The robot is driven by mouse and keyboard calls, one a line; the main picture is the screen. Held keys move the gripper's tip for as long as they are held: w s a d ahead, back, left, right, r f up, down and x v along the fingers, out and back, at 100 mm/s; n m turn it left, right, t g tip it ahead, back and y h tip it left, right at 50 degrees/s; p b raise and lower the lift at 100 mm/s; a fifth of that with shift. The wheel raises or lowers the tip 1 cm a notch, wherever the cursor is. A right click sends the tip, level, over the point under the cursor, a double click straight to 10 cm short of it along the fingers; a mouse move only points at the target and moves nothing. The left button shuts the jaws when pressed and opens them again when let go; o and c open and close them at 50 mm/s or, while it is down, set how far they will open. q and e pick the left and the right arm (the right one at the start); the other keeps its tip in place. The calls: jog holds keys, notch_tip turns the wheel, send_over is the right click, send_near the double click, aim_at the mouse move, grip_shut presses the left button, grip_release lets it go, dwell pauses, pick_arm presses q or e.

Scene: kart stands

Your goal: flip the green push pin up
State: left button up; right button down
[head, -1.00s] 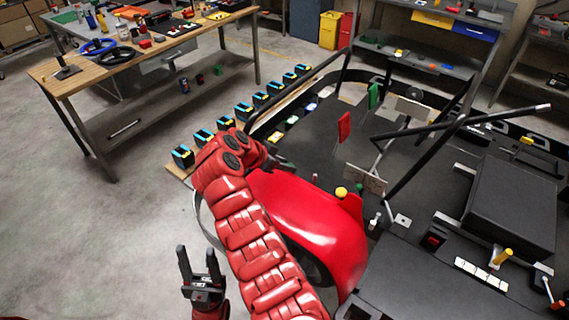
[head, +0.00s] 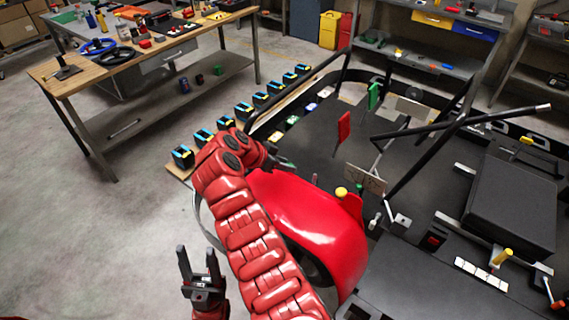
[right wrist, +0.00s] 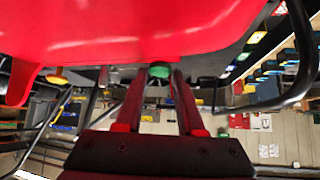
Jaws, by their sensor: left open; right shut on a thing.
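The green push pin (right wrist: 160,71) shows in the right wrist view, between the fingertips of my right gripper (right wrist: 161,76), which is shut on it. The pin sits against the edge of a glossy red body panel (right wrist: 150,28). In the head view my right arm reaches over to the far side of the red panel (head: 312,220), and the held pin and fingertips cannot be made out there. How the pin is turned cannot be told. My left gripper (head: 197,262) is open and empty over the floor, low in the head view.
A yellow knob (head: 341,192) stands at the panel's edge. A row of black-and-blue blocks (head: 243,110) lines the far left edge. A workbench (head: 150,60) stands back left; the floor before it is clear.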

jog(key=shift+b, duration=0.5)
jog(key=shift+r+b, duration=0.55)
jog(key=shift+b, duration=0.4)
jog(key=shift+r, duration=0.3)
jog(key=c, duration=0.5)
grip_release()
